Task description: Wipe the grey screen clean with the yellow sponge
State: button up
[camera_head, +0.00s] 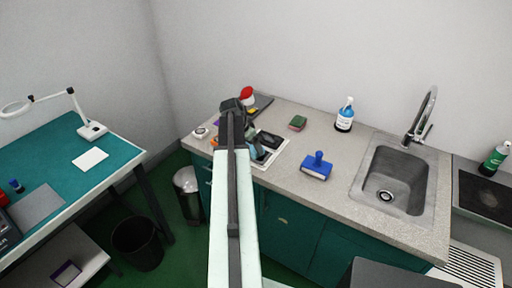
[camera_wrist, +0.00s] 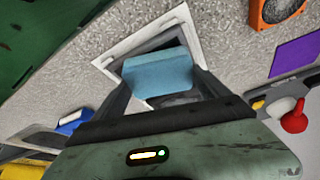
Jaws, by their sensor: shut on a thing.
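My gripper (camera_wrist: 158,78) is shut on a light blue block (camera_wrist: 158,72), which looks like a sponge, in the wrist view. The block is over a white-framed panel (camera_wrist: 181,16) with a grey inside, partly hidden by block and fingers. I cannot tell whether it touches the panel. In the head view the white-framed panel (camera_head: 284,145) lies on the counter, partly behind my arm, with a dark patch on it. My gripper is mostly hidden there.
The counter holds a blue-handled tool (camera_head: 317,166), a blue bottle (camera_head: 345,116) and a sink (camera_head: 393,190) to the right. An orange square thing (camera_wrist: 276,10), a purple piece (camera_wrist: 296,56) and a red-and-white item (camera_wrist: 294,120) lie near the gripper. A bin (camera_head: 138,243) stands at left.

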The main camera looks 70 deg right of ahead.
jog(key=shift+w+d, duration=0.2)
jog(key=shift+w, duration=0.8)
jog(key=shift+w+d, duration=0.2)
jog(key=shift+w, duration=0.75)
jog(key=shift+r, duration=0.15)
notch_tip(320, 180, up, 6)
jog(key=p, duration=0.6)
notch_tip(320, 180, up, 3)
jog(key=p, duration=0.3)
